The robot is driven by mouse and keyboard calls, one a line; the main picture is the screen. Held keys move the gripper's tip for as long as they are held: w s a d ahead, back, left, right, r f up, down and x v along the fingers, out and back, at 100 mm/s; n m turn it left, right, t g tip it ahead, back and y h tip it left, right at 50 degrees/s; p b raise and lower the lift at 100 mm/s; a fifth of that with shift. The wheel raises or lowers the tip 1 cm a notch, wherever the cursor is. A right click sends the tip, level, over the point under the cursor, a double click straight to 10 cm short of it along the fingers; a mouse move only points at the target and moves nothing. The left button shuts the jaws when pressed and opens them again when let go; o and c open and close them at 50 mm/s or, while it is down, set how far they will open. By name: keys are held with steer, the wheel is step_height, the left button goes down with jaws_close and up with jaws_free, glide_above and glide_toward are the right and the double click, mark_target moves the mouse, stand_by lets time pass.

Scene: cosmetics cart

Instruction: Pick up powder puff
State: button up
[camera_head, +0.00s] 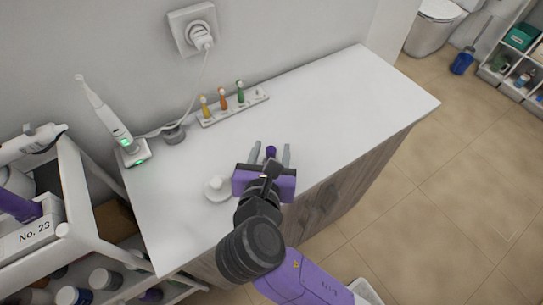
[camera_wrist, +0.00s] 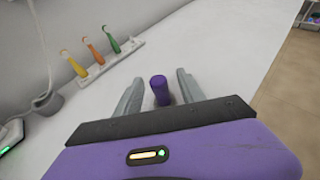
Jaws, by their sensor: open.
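A small white round piece with a knob on top (camera_head: 217,187) sits on the white countertop in the head view, just left of my gripper. It looks like the powder puff, but it is too small to be sure, and it is not visible in the wrist view. My gripper (camera_head: 272,145) is over the countertop with its two grey fingers apart. A short purple cylinder (camera_head: 270,152) shows between the fingers. It also shows in the wrist view (camera_wrist: 160,90), between the open fingers (camera_wrist: 160,76) with gaps on both sides.
A white holder (camera_head: 233,107) with several coloured brush heads stands near the wall. An electric toothbrush (camera_head: 104,113) stands on its charger (camera_head: 133,152) at the left. A white cart (camera_head: 75,195) with bottles adjoins the counter's left end. The countertop's right part is clear.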

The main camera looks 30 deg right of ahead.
steer(key=shift+x, duration=1.35)
jaws_close()
